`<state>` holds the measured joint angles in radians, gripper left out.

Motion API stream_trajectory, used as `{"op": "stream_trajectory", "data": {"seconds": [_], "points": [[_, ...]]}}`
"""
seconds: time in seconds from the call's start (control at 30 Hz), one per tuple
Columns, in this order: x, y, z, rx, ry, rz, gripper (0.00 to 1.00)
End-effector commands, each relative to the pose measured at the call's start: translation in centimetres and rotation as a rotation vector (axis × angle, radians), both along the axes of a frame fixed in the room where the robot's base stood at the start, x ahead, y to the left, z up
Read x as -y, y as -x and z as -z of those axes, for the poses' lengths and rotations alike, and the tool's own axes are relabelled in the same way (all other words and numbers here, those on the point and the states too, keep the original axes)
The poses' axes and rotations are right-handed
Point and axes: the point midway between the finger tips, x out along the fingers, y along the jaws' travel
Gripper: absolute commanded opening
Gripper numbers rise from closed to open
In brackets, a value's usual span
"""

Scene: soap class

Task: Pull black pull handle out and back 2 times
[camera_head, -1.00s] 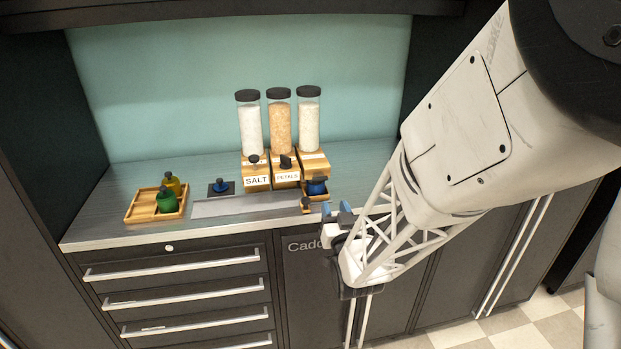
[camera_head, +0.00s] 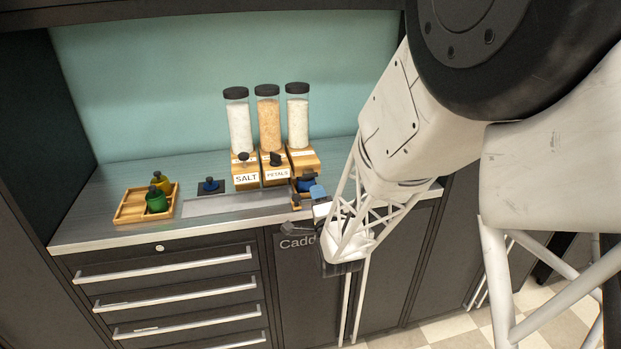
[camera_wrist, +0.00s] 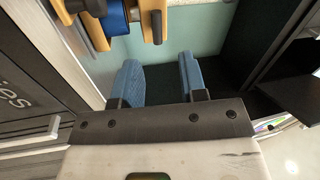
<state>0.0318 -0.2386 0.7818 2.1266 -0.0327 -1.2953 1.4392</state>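Three wooden dispensers with clear black-capped jars stand on the counter in the head view: SALT (camera_head: 246,179), PETALS (camera_head: 277,174) and a right one (camera_head: 303,158). Small black handles show on the SALT front (camera_head: 243,157) and PETALS front (camera_head: 275,159). A dark piece sits above a blue jar (camera_head: 306,184) below the right dispenser. In the wrist view, a black handle (camera_wrist: 157,27) projects beside a blue cylinder (camera_wrist: 115,18). I cannot tell which is the task's handle. My gripper (camera_head: 318,191) is at the counter's front edge. Its blue fingers (camera_wrist: 157,75) are apart and empty, below that handle in the wrist view.
A wooden tray (camera_head: 131,207) with a green bottle (camera_head: 155,200) and a yellow bottle (camera_head: 161,182) is at left. A blue jar (camera_head: 210,185) sits on a dark square. Drawers with long bar handles (camera_head: 166,264) lie below the counter. The counter's front left is clear.

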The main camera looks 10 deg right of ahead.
Motion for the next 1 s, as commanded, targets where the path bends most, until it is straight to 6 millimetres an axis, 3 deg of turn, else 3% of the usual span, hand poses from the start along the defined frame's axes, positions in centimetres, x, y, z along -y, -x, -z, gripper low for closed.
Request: {"op": "stream_trajectory", "data": {"seconds": [0.27,0.73,1.0], "points": [[0.0,-0.7,0.3,0.001,-0.141,-0.028,0.39],[0.0,-0.9,0.2,0.0,-0.145,-0.029,0.39],[0.0,-2.6,-0.1,0.0,-0.144,-0.029,0.39]]}}
